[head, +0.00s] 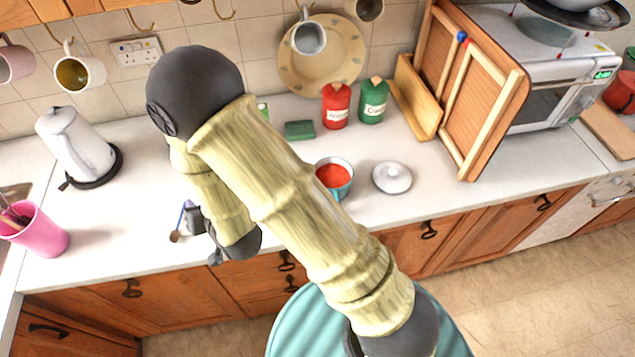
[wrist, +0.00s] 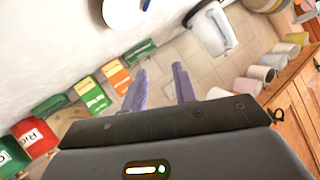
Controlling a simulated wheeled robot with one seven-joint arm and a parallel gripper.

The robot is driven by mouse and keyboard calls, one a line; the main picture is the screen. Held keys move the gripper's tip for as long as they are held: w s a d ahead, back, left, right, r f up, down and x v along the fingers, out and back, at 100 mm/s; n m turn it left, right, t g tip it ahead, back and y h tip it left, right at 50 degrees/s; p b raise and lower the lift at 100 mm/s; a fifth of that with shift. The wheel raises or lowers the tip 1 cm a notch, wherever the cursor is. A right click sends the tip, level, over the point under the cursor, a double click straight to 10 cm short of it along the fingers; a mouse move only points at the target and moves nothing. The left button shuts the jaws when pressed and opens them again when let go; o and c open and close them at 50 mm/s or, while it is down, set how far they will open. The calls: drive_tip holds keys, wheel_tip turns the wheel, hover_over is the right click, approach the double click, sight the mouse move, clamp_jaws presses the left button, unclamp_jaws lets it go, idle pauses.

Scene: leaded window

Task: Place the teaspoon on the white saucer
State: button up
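The white saucer (head: 392,178) lies on the counter in the head view, right of a bowl. What looks like the teaspoon (head: 175,236), a small brown spoon bowl with a thin stem, shows on the counter at the left, close to my gripper (head: 187,215). My gripper partly hides that spot, and I cannot tell whether they touch. In the wrist view my gripper's two purple fingers (wrist: 161,88) are apart with nothing visible between them.
A teal bowl of red food (head: 334,174) stands left of the saucer. A kettle (head: 75,145) and pink cup (head: 38,232) stand at the left. Red (head: 335,106) and green (head: 373,101) tins stand at the back. Counter between kettle and gripper is clear.

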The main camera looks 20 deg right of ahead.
drive_tip(key=d+r+g+h, duration=0.2)
drive_tip(key=d, duration=0.6)
drive_tip(key=d+r+g+h, duration=0.2)
drive_tip(key=d+r, duration=0.1)
drive_tip(key=d, duration=0.6)
drive_tip(key=s+d+r+g+h, duration=0.2)
drive_tip(key=s+d+r+g, duration=0.2)
drive_tip(key=s+d, duration=0.6)
drive_tip(key=shift+d+r+m+g, duration=0.25)
drive_tip(key=shift+d+m+g, duration=0.05)
drive_tip(key=shift+d, duration=0.3)
drive_tip(key=shift+w, duration=0.1)
